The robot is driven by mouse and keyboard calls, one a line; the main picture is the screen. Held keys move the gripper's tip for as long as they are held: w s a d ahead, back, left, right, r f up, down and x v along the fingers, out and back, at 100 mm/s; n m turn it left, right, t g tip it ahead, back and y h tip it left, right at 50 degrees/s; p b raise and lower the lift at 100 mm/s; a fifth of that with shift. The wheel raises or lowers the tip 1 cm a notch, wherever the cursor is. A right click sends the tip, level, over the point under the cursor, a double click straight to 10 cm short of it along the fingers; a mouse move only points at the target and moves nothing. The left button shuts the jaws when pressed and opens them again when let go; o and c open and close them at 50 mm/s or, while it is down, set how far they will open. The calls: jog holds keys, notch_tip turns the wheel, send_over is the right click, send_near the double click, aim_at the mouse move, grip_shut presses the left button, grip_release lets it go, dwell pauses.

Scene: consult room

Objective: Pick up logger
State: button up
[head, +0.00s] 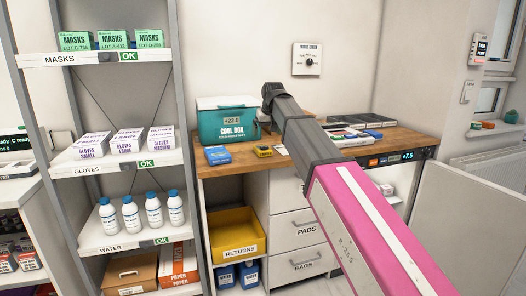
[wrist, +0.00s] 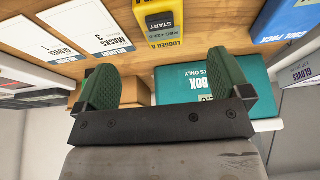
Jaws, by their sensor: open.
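The logger (head: 263,151) is a small yellow device on the wooden counter (head: 215,170), in front of the teal cool box (head: 226,124). In the wrist view the logger (wrist: 163,24) shows at the top middle, with a dark START button and LOGGER A lettering. My gripper (wrist: 165,85) is open and empty, its two green-padded fingers apart. The logger lies beyond the fingertips, roughly in line with the gap, and untouched. In the head view my arm reaches over the counter and the fingers cannot be made out.
A blue pack (head: 217,155) lies beside the logger. Two white delivery cards (wrist: 100,32) lie on its other side in the wrist view. Several flat items (head: 350,137) lie farther right. A yellow returns bin (head: 236,232) sits below, and a shelf rack (head: 90,165) stands left.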

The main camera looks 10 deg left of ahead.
aim_at(264, 147)
jog(key=x, duration=0.9)
jog(key=shift+s+f, duration=0.15)
jog(key=shift+f, duration=0.15)
jog(key=c, duration=1.1)
